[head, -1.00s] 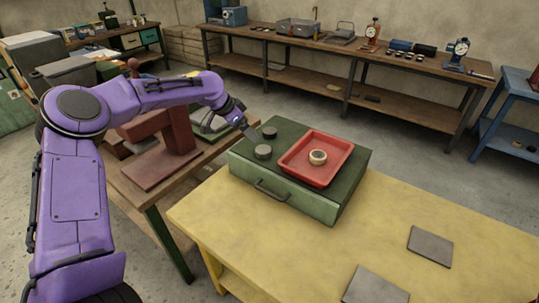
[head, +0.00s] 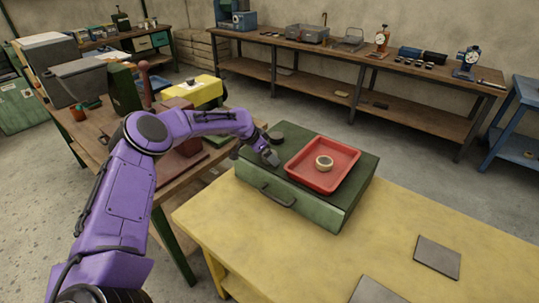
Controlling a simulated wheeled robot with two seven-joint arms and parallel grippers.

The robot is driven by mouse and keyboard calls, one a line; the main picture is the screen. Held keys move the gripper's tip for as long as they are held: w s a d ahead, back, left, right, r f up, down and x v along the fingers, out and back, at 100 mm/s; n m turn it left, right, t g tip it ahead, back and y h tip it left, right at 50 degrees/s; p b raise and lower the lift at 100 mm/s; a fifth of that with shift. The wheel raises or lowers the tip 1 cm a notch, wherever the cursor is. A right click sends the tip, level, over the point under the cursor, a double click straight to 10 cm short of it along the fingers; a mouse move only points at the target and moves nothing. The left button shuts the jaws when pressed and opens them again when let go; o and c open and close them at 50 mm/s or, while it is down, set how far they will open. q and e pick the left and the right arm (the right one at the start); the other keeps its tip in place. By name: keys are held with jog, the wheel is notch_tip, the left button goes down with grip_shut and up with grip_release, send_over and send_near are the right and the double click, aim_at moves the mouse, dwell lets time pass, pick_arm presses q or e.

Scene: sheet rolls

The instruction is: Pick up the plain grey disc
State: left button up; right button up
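A dark grey disc (head: 276,137) lies on the far left part of the green case's top (head: 313,134). My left gripper (head: 271,158) is over the near left part of the case top, in front of this disc. A second grey disc there is mostly or wholly hidden by the gripper; I cannot tell whether the fingers are around it or shut on it. A small ring-shaped piece with a pale rim (head: 324,163) sits in the red tray (head: 300,176), right of the gripper. My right gripper is not in view.
The green case stands on a yellow table (head: 330,247) with flat grey plates (head: 438,257) at its right and front. The red tray's raised rim is close to the gripper. A brown bench (head: 120,150) with a reddish fixture lies under my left arm.

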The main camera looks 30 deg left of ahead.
pick_arm(q)
jog(key=shift+f, duration=0.1)
jog(key=shift+c, duration=0.6)
jog(key=shift+d, duration=0.1)
jog(key=c, duration=1)
jog(key=shift+r, duration=0.2)
jog(key=shift+c, duration=0.2)
